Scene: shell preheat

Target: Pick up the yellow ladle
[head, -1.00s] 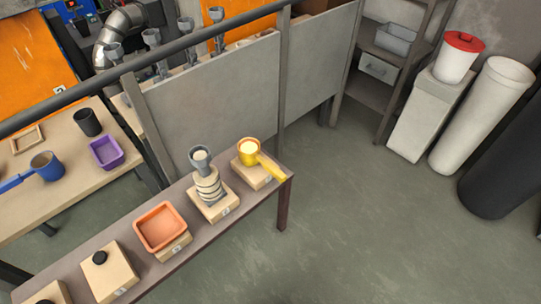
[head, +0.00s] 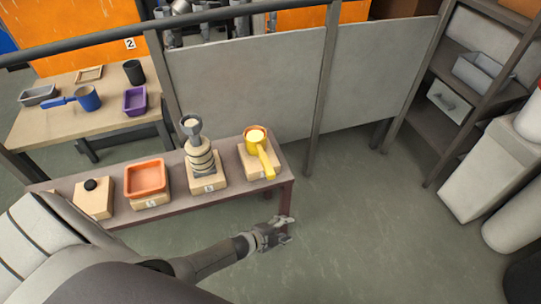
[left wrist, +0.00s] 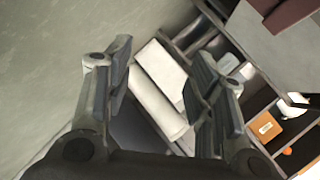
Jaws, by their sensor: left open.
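The yellow ladle (head: 257,143) rests on a wooden block (head: 254,168) at the right end of the narrow table in the head view. Its bowl is at the back, and its handle points toward the front right. My left gripper (head: 284,231) is in front of the table's right end, clear of the ladle and empty. In the left wrist view its two fingers (left wrist: 155,95) stand apart with nothing between them. The ladle does not show in the left wrist view. My right gripper is not in view.
The narrow table (head: 122,217) also holds a grey stacked piece (head: 201,155), an orange tray (head: 146,177) and a block with a black knob (head: 92,190). A grey panel (head: 245,85) stands behind. The floor to the right is clear up to the white bin (head: 480,170).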

